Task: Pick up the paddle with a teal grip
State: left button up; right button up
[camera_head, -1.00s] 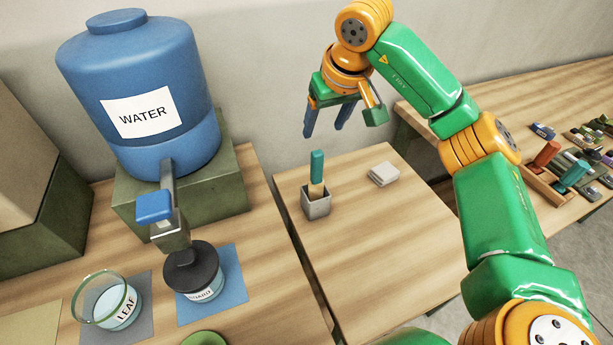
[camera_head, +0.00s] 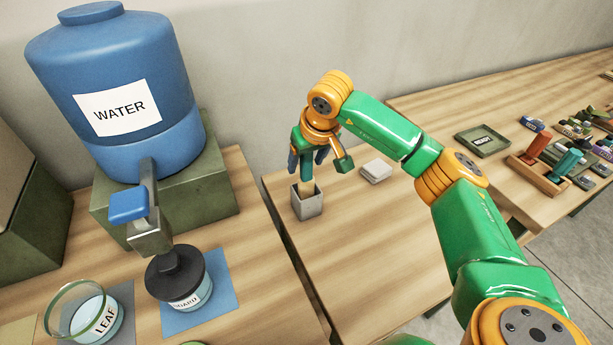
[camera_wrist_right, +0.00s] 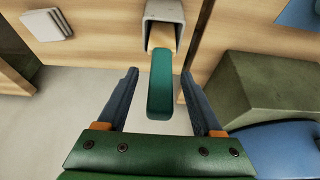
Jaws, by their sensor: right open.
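The paddle stands upright in a small grey square cup (camera_head: 307,206) on the right-hand table. Its teal grip (camera_wrist_right: 160,85) shows plainly in the right wrist view, with a strip of the pale wooden part (camera_wrist_right: 163,38) at the cup's mouth. In the head view my gripper largely hides the grip. My right gripper (camera_head: 307,161) is over the cup, pointing down. In the right wrist view its blue fingers (camera_wrist_right: 159,75) are open, one on each side of the teal grip, with a gap visible on both sides. My left gripper is not in view.
A stack of pale square tiles (camera_head: 376,171) lies right of the cup. A blue water dispenser (camera_head: 150,60) on a green block (camera_head: 215,190) stands left. A glass leaf jar (camera_head: 85,312) and a lidded jar (camera_head: 180,280) sit before it. A wooden rack (camera_head: 540,175) stands far right.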

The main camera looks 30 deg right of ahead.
grip_shut()
